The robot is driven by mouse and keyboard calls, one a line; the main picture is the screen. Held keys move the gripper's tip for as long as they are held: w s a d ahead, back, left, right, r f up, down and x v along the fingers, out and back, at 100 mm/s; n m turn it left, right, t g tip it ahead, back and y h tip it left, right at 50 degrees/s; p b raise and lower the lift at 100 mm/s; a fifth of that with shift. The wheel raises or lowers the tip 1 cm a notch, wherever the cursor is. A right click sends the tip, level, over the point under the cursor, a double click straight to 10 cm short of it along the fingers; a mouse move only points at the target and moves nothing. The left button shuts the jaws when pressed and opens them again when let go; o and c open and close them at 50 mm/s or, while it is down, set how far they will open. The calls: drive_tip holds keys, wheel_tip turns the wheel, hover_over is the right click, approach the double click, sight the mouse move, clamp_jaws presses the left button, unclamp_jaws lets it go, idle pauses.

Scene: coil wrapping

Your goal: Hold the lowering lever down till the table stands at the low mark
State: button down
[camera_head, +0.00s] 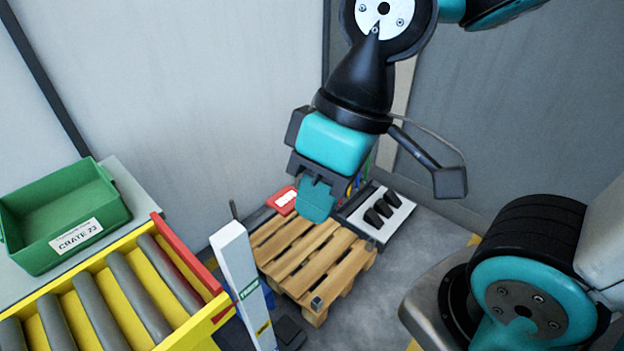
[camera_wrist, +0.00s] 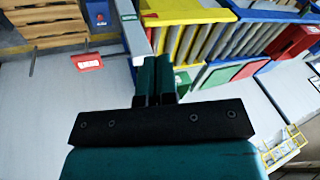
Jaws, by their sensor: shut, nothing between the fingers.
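My gripper (camera_head: 316,205) is shut and empty, hanging in the air above the wooden pallet in the head view. Its two teal fingers lie together in the wrist view (camera_wrist: 154,72). A white post (camera_head: 240,280) with a green label and a yellow label stands left of the pallet. A thin dark rod (camera_head: 233,210) rises by the post's top; I cannot tell if it is the lowering lever. The slatted wooden pallet (camera_head: 310,255) also shows in the wrist view (camera_wrist: 45,27). What carries it is hidden, and I cannot make out a low mark.
A yellow-framed roller conveyor (camera_head: 120,290) with a red end rail stands at left, next to a green crate (camera_head: 65,215). A red block (camera_head: 285,199) and a panel with black parts (camera_head: 352,211) lie behind the pallet.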

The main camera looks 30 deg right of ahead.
drive_tip(key=m+h+p, duration=0.4)
drive_tip(key=m+p, duration=0.5)
drive_tip(key=m, duration=1.2)
hover_over(288, 198)
wheel_tip(288, 198, down, 2)
drive_tip(key=shift+f, duration=0.2)
wheel_tip(288, 198, down, 14)
drive_tip(key=shift+r+p, duration=0.1)
drive_tip(key=shift+p, duration=0.9)
